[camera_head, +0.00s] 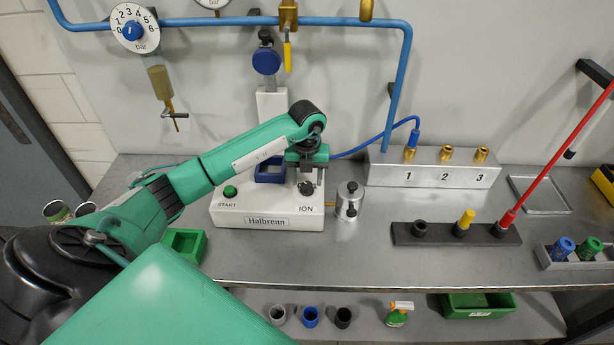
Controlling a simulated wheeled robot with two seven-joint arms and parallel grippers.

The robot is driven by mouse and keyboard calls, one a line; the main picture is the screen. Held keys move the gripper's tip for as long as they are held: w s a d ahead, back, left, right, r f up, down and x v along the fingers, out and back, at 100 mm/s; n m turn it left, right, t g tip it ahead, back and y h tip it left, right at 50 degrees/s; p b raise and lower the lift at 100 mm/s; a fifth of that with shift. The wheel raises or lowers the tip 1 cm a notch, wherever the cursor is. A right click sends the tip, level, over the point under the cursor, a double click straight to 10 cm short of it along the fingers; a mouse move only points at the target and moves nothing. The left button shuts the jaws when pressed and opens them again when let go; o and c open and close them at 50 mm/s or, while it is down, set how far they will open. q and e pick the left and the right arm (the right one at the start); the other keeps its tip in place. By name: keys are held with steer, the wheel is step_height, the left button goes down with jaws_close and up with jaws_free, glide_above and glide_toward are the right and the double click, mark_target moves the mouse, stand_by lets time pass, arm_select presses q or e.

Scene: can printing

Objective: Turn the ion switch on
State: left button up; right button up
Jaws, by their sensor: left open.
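The white Halbrenn machine (268,221) stands on the bench, with a green START button (230,191) at left. The ION switch (306,188) is a dark round knob at the right of its front panel, above the ION label. My left gripper (306,170) is just above and behind this knob, pointing down. It is open and looks empty. Its fingers are small and partly dark here, so I cannot tell whether they touch the knob. The knob's exact turn position is too small to read. My right gripper is not in view.
A silver cylinder (349,200) stands close right of the machine. A metal block (430,170) with numbered brass ports is behind it, with a blue hose (375,143) leading to port 1. A black holder (415,240) stands further right.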

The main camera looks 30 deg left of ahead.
arm_select(q)
steer(key=shift+f, duration=0.9)
steer(key=shift+c, duration=0.4)
steer(key=c, duration=0.9)
